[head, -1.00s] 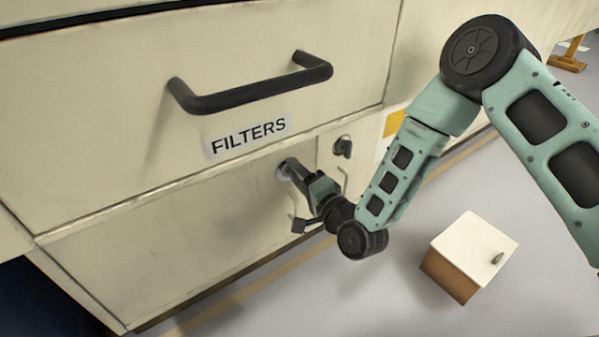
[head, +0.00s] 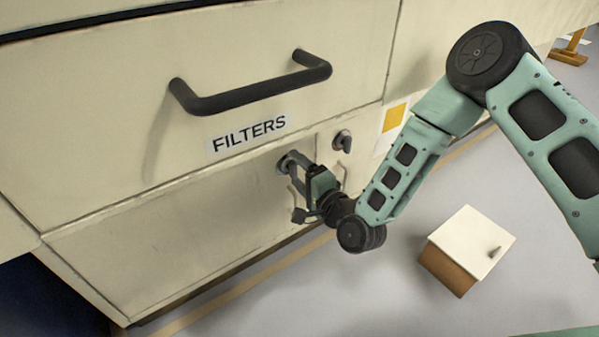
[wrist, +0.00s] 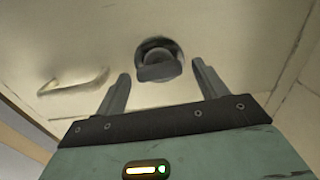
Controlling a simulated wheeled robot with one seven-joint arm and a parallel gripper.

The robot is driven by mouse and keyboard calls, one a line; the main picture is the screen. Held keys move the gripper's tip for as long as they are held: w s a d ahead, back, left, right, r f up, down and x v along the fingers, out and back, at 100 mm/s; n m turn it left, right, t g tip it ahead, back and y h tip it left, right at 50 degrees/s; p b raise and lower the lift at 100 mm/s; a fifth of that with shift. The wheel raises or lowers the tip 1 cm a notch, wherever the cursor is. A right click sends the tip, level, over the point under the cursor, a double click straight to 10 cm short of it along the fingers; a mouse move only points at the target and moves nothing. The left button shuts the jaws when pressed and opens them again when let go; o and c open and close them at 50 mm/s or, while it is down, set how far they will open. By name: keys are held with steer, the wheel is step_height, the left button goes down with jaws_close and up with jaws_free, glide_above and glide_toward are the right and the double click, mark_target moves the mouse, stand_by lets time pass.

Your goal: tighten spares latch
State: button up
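A round dark latch knob (head: 286,164) is on the lower cabinet front, under the FILTERS drawer. No label reading spares is legible. My gripper (head: 296,172) is right at this knob, and its fingers partly hide it. In the wrist view the knob (wrist: 157,64) shows a raised bar lying roughly crosswise. My gripper (wrist: 160,74) is open there, with one finger on each side of the knob. Bare panel shows between the knob and each finger, so they look apart. A second latch knob (head: 343,141) is farther right on the cabinet.
The FILTERS drawer (head: 90,130) with its black bar handle (head: 255,92) is shut above. A thin pull handle (wrist: 75,80) is left of the knob in the wrist view. A small white-topped box (head: 470,245) stands on the floor at right. A yellow label (head: 395,117) is beside the second latch.

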steer(key=p+v, duration=0.5)
steer(key=v, duration=1.2)
steer(key=shift+s+p, duration=0.2)
steer(key=shift+p, duration=0.1)
steer(key=shift+d, duration=0.1)
steer(key=a+r+n+g+h+p, duration=0.2)
steer(key=a+r+n+g, duration=0.4)
steer(key=n+g, duration=0.55)
steer(key=s+d+r+n+g+h+p, duration=0.1)
steer(key=s+d+r+n+g+h, duration=0.25)
steer(key=s+r, duration=0.5)
steer(key=s+d+r+n+h+p, duration=0.2)
steer(key=s+d+r+n+h, duration=0.15)
steer(key=s+d+r, duration=0.4)
step_height(320, 180, up, 40)
steer(key=a+p, duration=0.1)
steer(key=p, duration=3.6)
steer(key=shift+s+a+p, duration=0.2)
steer(key=shift+s+p, duration=0.1)
steer(key=shift+p, duration=0.05)
